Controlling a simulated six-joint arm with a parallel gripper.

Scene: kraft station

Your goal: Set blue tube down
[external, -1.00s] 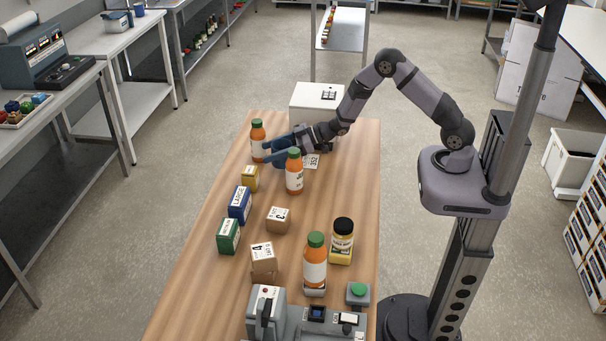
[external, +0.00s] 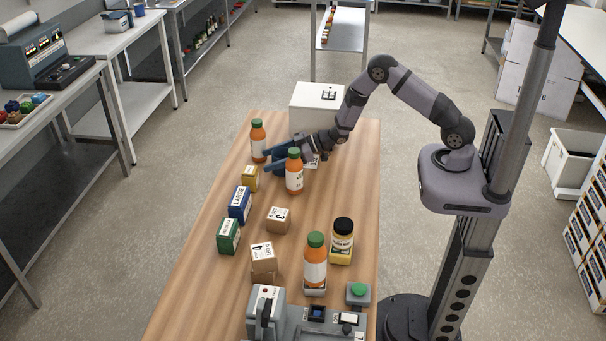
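My gripper (external: 268,160) is low over the far part of the wooden table, pointing left. Its two bluish fingers are apart, behind and left of an orange bottle with a green cap (external: 294,174). A dark blue shape (external: 281,168) shows between the fingers, partly hidden by that bottle. It may be the blue tube, but I cannot make out its outline, whether the fingers grip it, or whether it touches the table. Another orange bottle (external: 258,141) stands just left of the fingertips.
A yellow box (external: 250,179), a blue box (external: 239,204) and a green box (external: 228,236) line the table's left side. Brown cartons (external: 278,219), a yellow jar (external: 341,246) and another orange bottle (external: 315,265) stand nearer. A white box (external: 316,106) is at the far end.

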